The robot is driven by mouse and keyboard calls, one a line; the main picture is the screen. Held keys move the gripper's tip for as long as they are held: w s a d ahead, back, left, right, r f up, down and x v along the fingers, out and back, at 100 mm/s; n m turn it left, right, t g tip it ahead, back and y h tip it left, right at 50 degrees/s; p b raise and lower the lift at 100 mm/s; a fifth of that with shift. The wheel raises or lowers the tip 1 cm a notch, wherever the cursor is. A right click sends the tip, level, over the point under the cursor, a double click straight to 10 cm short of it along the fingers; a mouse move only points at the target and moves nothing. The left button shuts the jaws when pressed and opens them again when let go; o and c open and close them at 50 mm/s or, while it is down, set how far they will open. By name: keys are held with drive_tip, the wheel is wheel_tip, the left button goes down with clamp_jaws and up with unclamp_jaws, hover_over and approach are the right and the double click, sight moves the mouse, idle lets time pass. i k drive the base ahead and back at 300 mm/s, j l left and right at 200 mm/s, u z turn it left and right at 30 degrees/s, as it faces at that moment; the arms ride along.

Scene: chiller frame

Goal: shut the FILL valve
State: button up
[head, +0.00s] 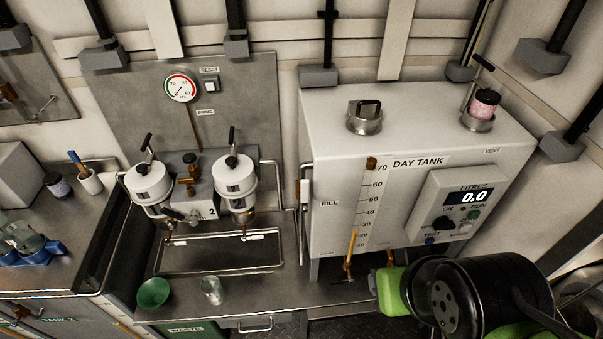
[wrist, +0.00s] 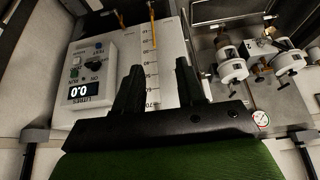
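The white day tank (head: 400,115) stands right of centre, with a FILL label (head: 329,203) on the left of its front face. Beside that label, at the tank's left edge, a pale lever-like part (head: 305,192) sits on a vertical pipe; I take it for the FILL valve, but its setting is unclear. In the wrist view the tank (wrist: 165,50) appears upside down, and I cannot make out the valve there. My gripper (wrist: 157,88) has two dark fingers spread apart with nothing between them. It touches nothing I can see. My black and green arm fills the head view's lower right.
The control box (head: 455,212) on the tank reads 0.0. Left of the tank are two white filter housings (head: 150,183) (head: 234,175), a drip tray (head: 222,268), a green bowl (head: 153,292) and a metal cup (head: 212,290). A pressure gauge (head: 181,87) hangs above.

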sight(304, 183)
drive_tip(key=j+u, duration=0.1)
drive_tip(key=u, duration=0.35)
drive_tip(key=i+u, duration=0.1)
drive_tip(key=u, duration=0.3)
drive_tip(key=i+j+u, duration=0.1)
drive_tip(key=u, duration=0.75)
drive_tip(key=i+u, duration=0.15)
drive_tip(key=u, duration=0.3)
